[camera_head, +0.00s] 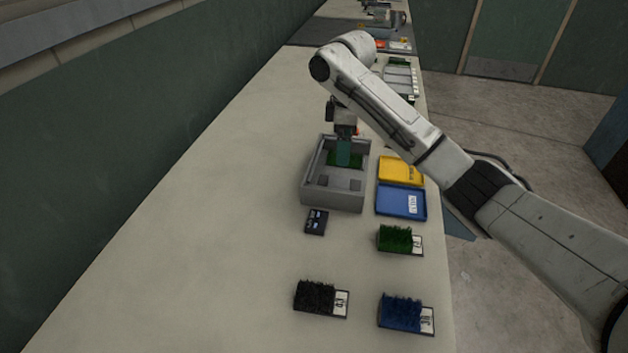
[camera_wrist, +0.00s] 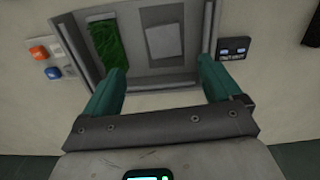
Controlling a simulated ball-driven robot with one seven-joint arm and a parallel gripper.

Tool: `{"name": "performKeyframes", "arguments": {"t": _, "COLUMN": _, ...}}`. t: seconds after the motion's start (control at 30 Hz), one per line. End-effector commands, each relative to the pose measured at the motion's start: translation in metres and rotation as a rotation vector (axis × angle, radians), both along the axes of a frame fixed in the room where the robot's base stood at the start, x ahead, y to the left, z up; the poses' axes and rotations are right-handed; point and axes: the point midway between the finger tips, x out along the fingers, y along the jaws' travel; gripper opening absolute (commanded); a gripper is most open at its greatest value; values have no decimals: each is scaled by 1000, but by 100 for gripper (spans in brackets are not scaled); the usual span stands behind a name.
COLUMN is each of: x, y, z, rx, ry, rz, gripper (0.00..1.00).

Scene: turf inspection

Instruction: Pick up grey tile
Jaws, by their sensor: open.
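A light grey square tile (camera_wrist: 165,41) lies flat inside the grey box (camera_wrist: 185,83), right of a green turf piece (camera_wrist: 107,43) in the wrist view. In the head view the box (camera_head: 333,199) stands on the bench, with the green turf (camera_head: 333,159) partly hidden behind my fingers. My gripper (camera_head: 343,160) points down over the box. In the wrist view my gripper (camera_wrist: 163,70) has its teal fingers wide apart, with nothing between them; the tile lies beyond the tips.
A small dark device (camera_head: 316,222) lies just in front of the box. Yellow (camera_head: 400,170) and blue (camera_head: 401,201) trays lie to its right. Green (camera_head: 395,239), black (camera_head: 315,297) and blue (camera_head: 400,312) turf samples are nearer. The bench's left side is clear.

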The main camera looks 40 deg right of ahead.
Motion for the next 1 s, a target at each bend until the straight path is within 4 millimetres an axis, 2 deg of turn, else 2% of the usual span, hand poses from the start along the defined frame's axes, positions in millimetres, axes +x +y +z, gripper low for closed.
{"name": "performKeyframes", "arguments": {"t": 0.13, "x": -1, "y": -1, "z": -8, "rx": 0, "ry": 3, "rz": -2, "gripper": 92}}
{"name": "performKeyframes", "arguments": {"t": 0.4, "x": -1, "y": 0, "z": -46, "rx": 0, "ry": 1, "rz": -1, "gripper": 92}}
{"name": "performKeyframes", "arguments": {"t": 0.63, "x": -1, "y": 2, "z": -62, "rx": -1, "ry": 1, "rz": 0, "gripper": 92}}
{"name": "performKeyframes", "arguments": {"t": 0.9, "x": -3, "y": 7, "z": -99, "rx": -1, "ry": 2, "rz": -1, "gripper": 92}}
{"name": "performKeyframes", "arguments": {"t": 1.0, "x": -3, "y": 7, "z": -106, "rx": -1, "ry": 1, "rz": -1, "gripper": 92}}
